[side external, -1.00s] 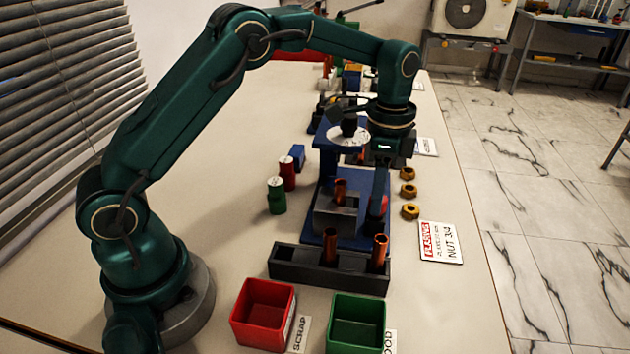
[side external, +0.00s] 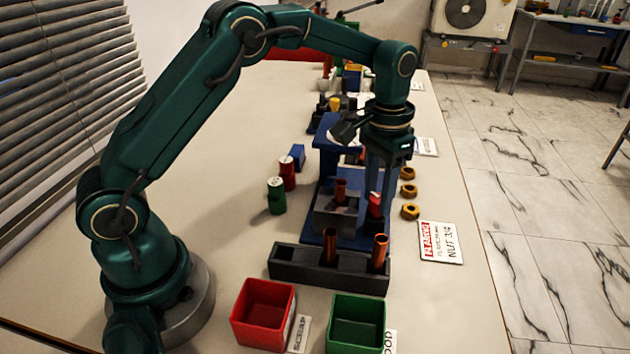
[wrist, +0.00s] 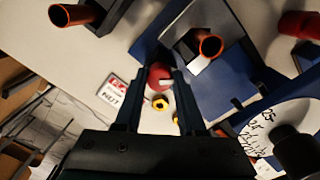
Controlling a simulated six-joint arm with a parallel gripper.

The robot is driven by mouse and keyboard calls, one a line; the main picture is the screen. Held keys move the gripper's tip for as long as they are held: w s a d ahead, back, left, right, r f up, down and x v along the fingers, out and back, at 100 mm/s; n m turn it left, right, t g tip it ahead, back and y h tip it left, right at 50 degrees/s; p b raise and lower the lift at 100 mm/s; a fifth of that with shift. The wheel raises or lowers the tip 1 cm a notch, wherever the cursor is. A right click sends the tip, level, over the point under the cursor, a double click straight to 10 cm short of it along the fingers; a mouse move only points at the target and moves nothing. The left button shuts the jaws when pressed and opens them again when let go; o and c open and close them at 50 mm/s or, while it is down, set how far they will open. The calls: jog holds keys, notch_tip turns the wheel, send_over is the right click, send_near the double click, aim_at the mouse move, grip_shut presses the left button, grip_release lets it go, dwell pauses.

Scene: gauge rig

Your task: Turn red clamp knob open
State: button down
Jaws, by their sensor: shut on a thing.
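The red clamp knob (side external: 375,203) is on the right side of the grey clamp block (side external: 337,217) on the blue rig. A copper tube (side external: 340,189) stands upright in that block. My gripper (side external: 377,198) points down over the knob and is shut on it. In the wrist view the red knob (wrist: 159,76), with a pale mark on it, lies between the fingertips of my gripper (wrist: 160,80). The wrist view also shows the copper tube's open end (wrist: 210,46). The fingers hide part of the knob in the side view.
A dark rack (side external: 320,266) with two copper tubes stands in front of the rig. Red (side external: 263,308) and green (side external: 356,318) bins are nearer. Several brass nuts (side external: 410,211) and a label card (side external: 441,241) lie to the right. Red and green cylinders (side external: 277,196) stand left.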

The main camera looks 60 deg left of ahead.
aim_at(377, 198)
jog(key=n, duration=0.4)
jog(key=shift+n, duration=0.3)
jog(key=shift+r+n, duration=0.1)
jog(key=shift+n, duration=1.8)
jog(key=c, duration=0.5)
grip_release()
jog(key=shift+s+r, duration=0.1)
jog(key=shift+r, duration=3.9)
